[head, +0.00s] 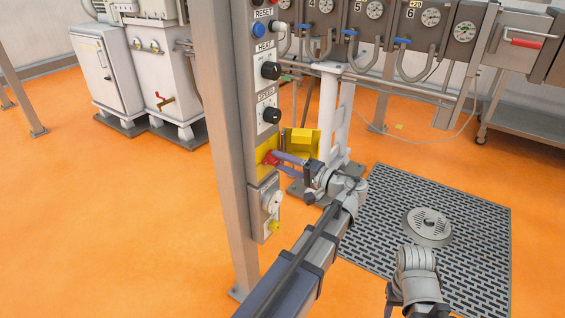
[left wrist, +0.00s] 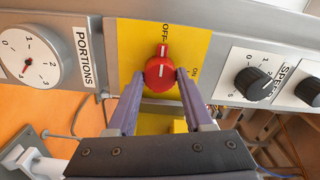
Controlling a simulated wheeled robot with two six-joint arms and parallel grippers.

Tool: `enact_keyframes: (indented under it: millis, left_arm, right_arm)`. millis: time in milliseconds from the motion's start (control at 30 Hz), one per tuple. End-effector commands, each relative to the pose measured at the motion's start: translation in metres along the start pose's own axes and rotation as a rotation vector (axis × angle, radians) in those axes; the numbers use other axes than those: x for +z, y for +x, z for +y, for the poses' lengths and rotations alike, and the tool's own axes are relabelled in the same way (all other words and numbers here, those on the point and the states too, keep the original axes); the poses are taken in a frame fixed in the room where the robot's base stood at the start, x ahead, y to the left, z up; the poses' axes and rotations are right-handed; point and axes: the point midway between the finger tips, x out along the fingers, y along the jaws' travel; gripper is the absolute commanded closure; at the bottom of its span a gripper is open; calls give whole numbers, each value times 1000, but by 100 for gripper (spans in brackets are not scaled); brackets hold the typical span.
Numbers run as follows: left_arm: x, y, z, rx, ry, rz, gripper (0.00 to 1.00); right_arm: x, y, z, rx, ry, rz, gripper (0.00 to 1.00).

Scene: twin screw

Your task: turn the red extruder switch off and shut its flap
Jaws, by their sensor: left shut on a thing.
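The red extruder switch (left wrist: 160,74) sits on a yellow plate in the left wrist view. Its white mark points up toward the OFF label; the ON label is to its right. My left gripper (left wrist: 159,80) is shut on the switch, one purple finger on each side. In the head view the red switch (head: 269,158) shows low on the grey post, partly covered by my left gripper (head: 279,158). The yellow flap (head: 301,141) stands open, out to the right of the post. My right gripper is mostly cut off at the bottom of the head view.
The black SPEED knob (head: 271,115) and HEAT knob (head: 271,71) are above the switch. The white PORTIONS dial (head: 272,201) is below it. A white pedestal (head: 337,115) stands behind the flap. A floor grate (head: 470,204) lies to the right.

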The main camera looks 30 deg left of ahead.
Motion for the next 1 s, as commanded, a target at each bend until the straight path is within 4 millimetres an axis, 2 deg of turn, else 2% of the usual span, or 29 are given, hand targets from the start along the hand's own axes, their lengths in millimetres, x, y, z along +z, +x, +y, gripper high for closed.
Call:
enact_keyframes:
  millis: [133,167,400,733,1000]
  left_arm:
    - [1,0,1,4,-2,-2,100]
    - [1,0,1,4,-2,-2,48]
    - [1,0,0,2,-1,-1,20]
    - [0,-5,0,1,0,0,19]
    - [-1,-47,1,2,0,2,19]
  right_arm:
    - [0,0,0,0,0,0,50]
    - [0,0,0,0,0,0,50]
    - [0,0,0,0,0,0,50]
    - [0,0,0,0,0,0,50]
    - [0,0,0,0,0,0,50]
